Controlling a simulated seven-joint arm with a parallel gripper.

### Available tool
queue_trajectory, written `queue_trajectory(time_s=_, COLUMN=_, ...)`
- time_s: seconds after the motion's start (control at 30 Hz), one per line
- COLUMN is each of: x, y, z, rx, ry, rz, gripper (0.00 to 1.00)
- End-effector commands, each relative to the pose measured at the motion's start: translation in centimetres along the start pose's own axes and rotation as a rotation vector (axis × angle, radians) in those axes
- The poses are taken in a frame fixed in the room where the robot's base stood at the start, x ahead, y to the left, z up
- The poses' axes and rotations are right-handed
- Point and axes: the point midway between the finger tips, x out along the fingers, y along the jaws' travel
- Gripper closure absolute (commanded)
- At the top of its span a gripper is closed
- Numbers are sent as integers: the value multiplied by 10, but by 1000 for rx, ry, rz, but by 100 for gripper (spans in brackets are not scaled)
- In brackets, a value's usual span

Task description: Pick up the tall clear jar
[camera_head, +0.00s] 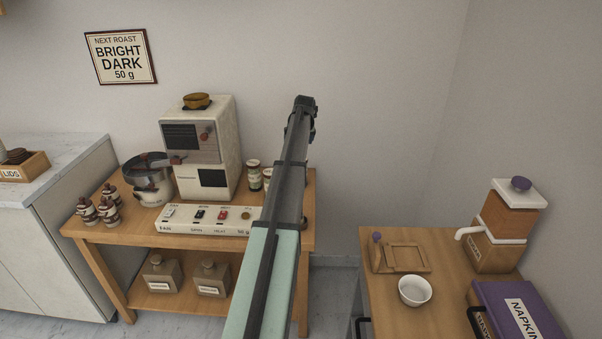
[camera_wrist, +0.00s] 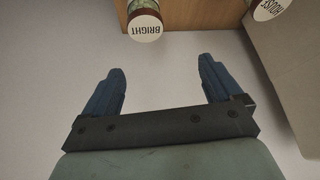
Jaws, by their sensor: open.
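Two small jars with pale lids stand on the wooden cart right of the roaster: the left jar (camera_head: 253,175) and the right jar (camera_head: 267,179), the latter partly hidden by my arm. I cannot tell which is the tall clear one. In the wrist view, a jar with a round white lid reading BRIGHT (camera_wrist: 145,26) stands near the cart's edge, its glass body just showing. Another white lid reading HOUSE (camera_wrist: 269,8) is at the top right. My gripper (camera_wrist: 162,68) is open and empty, apart from both lids. It also shows raised in the head view (camera_head: 305,108).
A right-hand table (camera_head: 385,288) holds a white bowl (camera_head: 414,291), grinder (camera_head: 505,220) and purple napkin box (camera_head: 518,309).

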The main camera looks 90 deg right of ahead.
Motion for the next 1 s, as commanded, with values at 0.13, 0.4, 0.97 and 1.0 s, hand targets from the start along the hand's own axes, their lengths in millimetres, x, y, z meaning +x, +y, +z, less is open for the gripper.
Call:
queue_trajectory(time_s=0.13, x=2, y=17, z=19, rx=-1, ry=-83, rz=28, gripper=8)
queue_trajectory(time_s=0.4, x=22, y=20, z=24, rx=-1, ry=-99, rz=31, gripper=8)
queue_trajectory(time_s=0.97, x=89, y=22, z=29, rx=-1, ry=-95, rz=31, gripper=8)
queue_trajectory(time_s=1.0, x=91, y=22, z=28, rx=-1, ry=-95, rz=31, gripper=8)
